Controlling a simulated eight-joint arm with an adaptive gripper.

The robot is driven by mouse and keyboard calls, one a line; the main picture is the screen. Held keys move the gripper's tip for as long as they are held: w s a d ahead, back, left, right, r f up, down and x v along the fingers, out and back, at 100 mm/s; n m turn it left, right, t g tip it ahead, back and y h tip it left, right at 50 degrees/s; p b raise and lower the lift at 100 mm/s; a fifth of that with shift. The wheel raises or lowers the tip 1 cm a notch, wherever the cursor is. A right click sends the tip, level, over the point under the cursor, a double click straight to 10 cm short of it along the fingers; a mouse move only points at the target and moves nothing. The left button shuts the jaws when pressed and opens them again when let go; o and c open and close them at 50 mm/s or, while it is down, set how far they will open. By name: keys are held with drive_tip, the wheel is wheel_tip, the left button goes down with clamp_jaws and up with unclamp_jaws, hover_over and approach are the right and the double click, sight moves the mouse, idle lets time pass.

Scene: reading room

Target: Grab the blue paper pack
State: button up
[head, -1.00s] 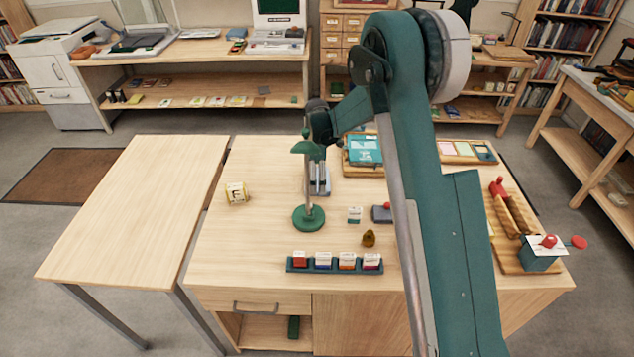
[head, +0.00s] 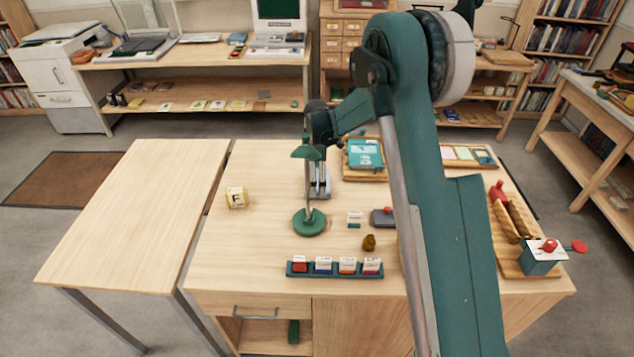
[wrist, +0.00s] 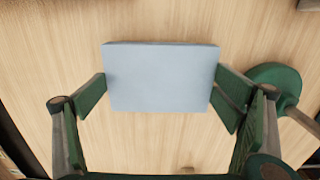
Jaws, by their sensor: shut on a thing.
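A plain pale blue-grey block, which looks like the blue paper pack (wrist: 161,77), fills the space between my fingers in the wrist view. My gripper (wrist: 159,97) is shut on it, with one green finger pad against its left side and one against its right. Pale wood tabletop shows all around the pack. I cannot tell whether the pack touches the table. In the head view, my wrist reaches down behind the green lamp (head: 309,222), which partly hides my gripper and the pack.
The lamp's round base stands close to the right of my gripper in the wrist view (wrist: 272,88). A rack of small labelled blocks (head: 335,274) lies at the table's front. A lettered cube (head: 237,197) sits left. A tray (head: 349,171) stands right of the lamp.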

wheel_tip(320, 180, up, 9)
drive_tip(key=shift+f+p, duration=0.2)
drive_tip(key=shift+p, duration=0.25)
